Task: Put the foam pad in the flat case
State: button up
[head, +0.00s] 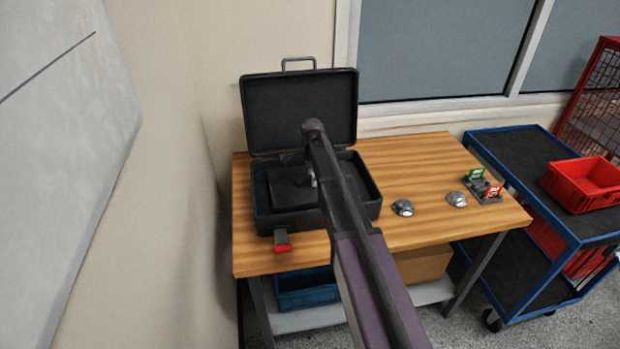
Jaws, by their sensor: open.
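The flat case (262,207) is black and stands on the wooden table with its lid (300,105) raised at the back. A dark flat slab (288,188), which looks like the foam pad, lies inside the case; it is dark on dark, so I cannot tell whether it lies fully flat. My arm reaches across the case from the front. My gripper (312,181) is over the slab, mostly hidden by my own arm, and open. I cannot tell whether its fingertips touch the slab. The right part of the case interior is partly hidden.
On the table (420,165), two silvery domed objects (403,208) (456,199) and a small stand with green and red pieces (483,186) sit to the right. A black latch with a red end (282,241) sticks out in front. A blue cart (520,165) carries a red bin (583,185).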

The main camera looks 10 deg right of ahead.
notch_tip(320, 180, up, 12)
jog(key=p, duration=1.1)
jog(key=shift+p, duration=0.4)
dwell(0.4)
jog(key=shift+s, duration=0.1)
jog(key=s+n, duration=1.8)
jog(key=s, duration=1.1)
jog(key=shift+a, duration=0.3)
